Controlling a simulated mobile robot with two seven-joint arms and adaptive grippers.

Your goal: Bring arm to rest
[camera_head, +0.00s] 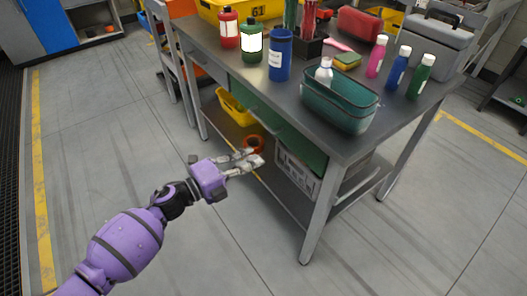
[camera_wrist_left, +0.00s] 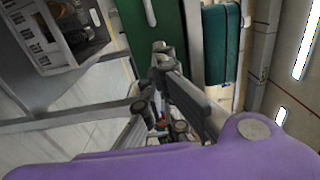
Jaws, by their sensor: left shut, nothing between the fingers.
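My left arm (camera_head: 125,240) is purple and comes in from the lower left in the head view. Its gripper (camera_head: 257,158) is shut and empty, in front of the table's near edge and beside the lower shelf. In the left wrist view the grey fingers (camera_wrist_left: 162,55) are together with nothing between them. My right gripper is in neither view.
A metal table (camera_head: 310,112) holds a teal basket (camera_head: 338,105), a blue bottle (camera_head: 280,55), several other bottles and a grey toolbox (camera_head: 428,42). Its lower shelf carries a yellow bin (camera_head: 236,108) and a grey crate (camera_head: 297,172). The floor to the left is clear.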

